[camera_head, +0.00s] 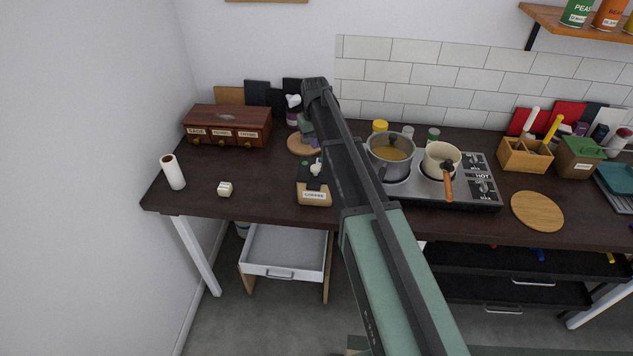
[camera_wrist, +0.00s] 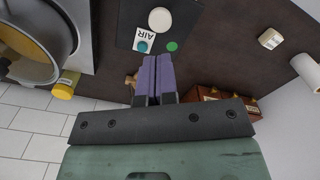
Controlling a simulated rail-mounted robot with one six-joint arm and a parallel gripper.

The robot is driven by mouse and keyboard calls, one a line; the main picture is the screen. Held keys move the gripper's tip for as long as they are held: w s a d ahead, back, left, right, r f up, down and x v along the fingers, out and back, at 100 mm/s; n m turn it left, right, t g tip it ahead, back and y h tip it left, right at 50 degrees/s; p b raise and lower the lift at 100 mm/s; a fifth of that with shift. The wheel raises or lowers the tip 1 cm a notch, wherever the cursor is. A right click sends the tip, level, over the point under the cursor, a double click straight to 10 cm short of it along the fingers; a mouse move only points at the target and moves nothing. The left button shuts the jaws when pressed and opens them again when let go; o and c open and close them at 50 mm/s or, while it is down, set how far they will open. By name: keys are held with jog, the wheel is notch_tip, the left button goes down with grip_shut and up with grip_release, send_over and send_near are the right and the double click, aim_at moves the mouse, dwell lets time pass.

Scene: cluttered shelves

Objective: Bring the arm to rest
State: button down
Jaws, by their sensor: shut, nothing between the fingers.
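My arm reaches from the lower right of the head view over the counter (camera_head: 250,208), its end near the back edge. My gripper (camera_wrist: 152,60) shows in the wrist view with its two purple fingers pressed together, nothing between them. In the head view the gripper is mostly hidden behind the arm's own links. The fingers point at the dark-topped coffee box (camera_head: 314,192), whose top with a white knob and a green button also shows in the wrist view (camera_wrist: 150,35). I cannot tell the exact gap between them.
A wooden drawer box (camera_head: 228,125) stands back left, a paper roll (camera_head: 173,172) at the left edge. A grey pot (camera_head: 388,162) and a cream pan (camera_head: 441,158) sit on the stove right of my arm. A drawer (camera_head: 285,252) stands open below. Counter front left is mostly clear.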

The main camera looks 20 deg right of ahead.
jog(key=shift+f, duration=0.1)
jog(key=s+a+f+b, duration=0.2)
jog(key=s, duration=0.8)
jog(key=s+a+f+b, duration=0.2)
jog(key=s+a, duration=0.1)
jog(key=s, duration=0.6)
jog(key=s+a+f+m+b, duration=0.1)
jog(key=s+a+f+b, duration=0.1)
jog(key=s, duration=0.8)
jog(key=shift+s+a, duration=0.2)
jog(key=shift+s, duration=0.15)
